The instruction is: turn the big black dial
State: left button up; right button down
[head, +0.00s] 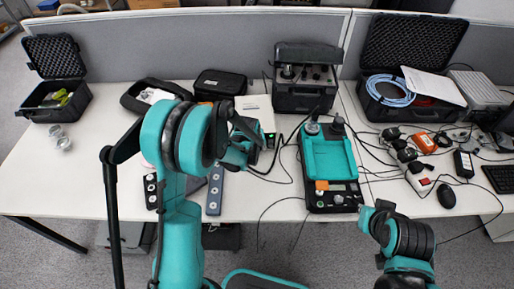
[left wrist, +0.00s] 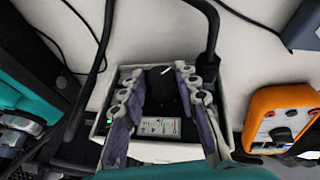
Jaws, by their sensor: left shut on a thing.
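The big black dial (left wrist: 161,82) with a white pointer line sits on a white-edged box (left wrist: 165,152) in the left wrist view. My left gripper (left wrist: 160,96) has one finger on each side of the dial and is shut on it. In the head view my left gripper (head: 243,145) reaches down over the table's middle, and it hides the dial there.
An orange meter (left wrist: 283,118) lies just right of the box in the left wrist view. A black cable (left wrist: 212,30) rises behind it. In the head view a teal-topped device (head: 327,158) and loose cables stand right of my left gripper.

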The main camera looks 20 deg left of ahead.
pick_arm(q)
jog(key=shift+d, duration=0.1)
jog(key=shift+w+d+g+y, duration=0.15)
jog(key=shift+g+y, duration=0.25)
jog(key=shift+y, duration=0.5)
jog(key=shift+d+f+m+g+y+b, duration=0.15)
jog(key=shift+m+g+y+b, duration=0.35)
jog(key=shift+y, duration=0.7)
jog(key=y+b, duration=0.1)
jog(key=g+y+b, duration=0.1)
jog(key=y, duration=0.1)
jog(key=m+y+b, duration=0.1)
jog(key=shift+w+d+f+y, duration=0.15)
jog(key=shift+d+f+y, duration=0.05)
jog(key=shift+d+y, duration=0.15)
jog(key=shift+m+g+y+b, duration=0.35)
jog(key=shift+g+y, duration=0.15)
jog(key=shift+y, duration=0.75)
jog(key=o, duration=0.9)
jog(key=shift+d, duration=0.1)
